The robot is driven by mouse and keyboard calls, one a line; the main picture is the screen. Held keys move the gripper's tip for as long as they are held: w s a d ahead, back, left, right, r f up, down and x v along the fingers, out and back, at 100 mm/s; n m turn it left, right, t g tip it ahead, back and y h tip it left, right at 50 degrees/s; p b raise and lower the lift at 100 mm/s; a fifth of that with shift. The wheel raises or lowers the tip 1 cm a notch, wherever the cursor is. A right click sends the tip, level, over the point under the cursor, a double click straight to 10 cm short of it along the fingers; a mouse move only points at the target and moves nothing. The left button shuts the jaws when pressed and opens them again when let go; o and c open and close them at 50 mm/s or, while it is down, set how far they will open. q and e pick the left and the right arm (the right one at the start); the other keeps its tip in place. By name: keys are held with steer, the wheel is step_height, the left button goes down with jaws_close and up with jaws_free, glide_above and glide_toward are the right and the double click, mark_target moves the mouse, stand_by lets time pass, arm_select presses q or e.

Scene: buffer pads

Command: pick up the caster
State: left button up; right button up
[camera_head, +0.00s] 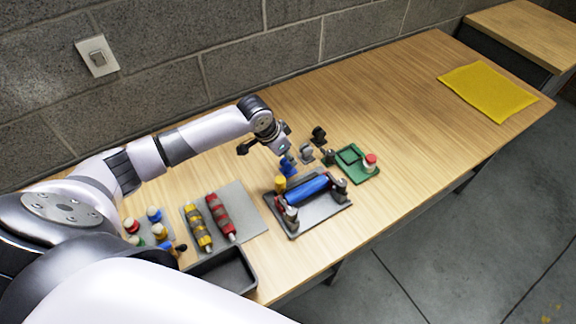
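Several small upright caster-like pieces stand on the table at the middle: a black one (319,136), a grey one (306,153) and a blue one (288,166). They are small, so I cannot tell for sure which is the caster. My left gripper (267,140) is above the table just left of and behind these pieces, close to the blue one. Its dark fingers look spread apart, with nothing visible between them. Whether it touches the blue piece is unclear. My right gripper is not in view.
A dark tray with a blue roller (307,189) stands in front of the pieces. A green tray (352,153) with a red-topped part is to the right. A grey mat (250,207) with rollers, an empty dark bin (229,270) and a yellow mat (487,91) also lie here. The table's right half is mostly clear.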

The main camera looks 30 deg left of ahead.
arm_select(q)
steer(key=shift+p+x, duration=0.4)
steer(key=shift+x, duration=2)
steer(key=shift+c, duration=0.4)
jaws_close()
